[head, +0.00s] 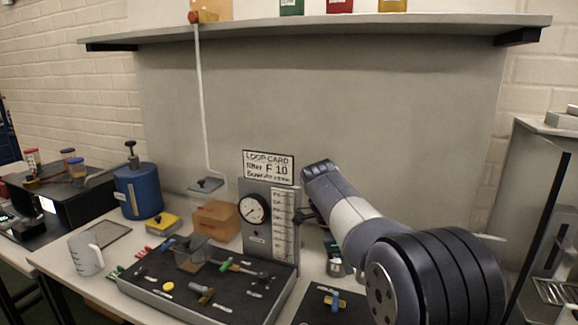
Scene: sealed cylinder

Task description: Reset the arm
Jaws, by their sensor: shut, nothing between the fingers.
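My arm reaches in from the lower right of the head view, bent over the right part of the bench. My gripper (308,216) is small and dark in this view, shut and empty. It is beside the right edge of the grey gauge panel (257,238), in front of the back wall. Whether it touches the panel cannot be told. The arm's own links hide part of the bench at the right.
A black board (240,291) with valves and coloured handles lies in front of the panel. A blue cylinder (137,190), a cardboard box (215,220) and a clear jug (86,253) stand left. A shelf (330,29) overhangs the bench. A grey cabinet (540,190) stands right.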

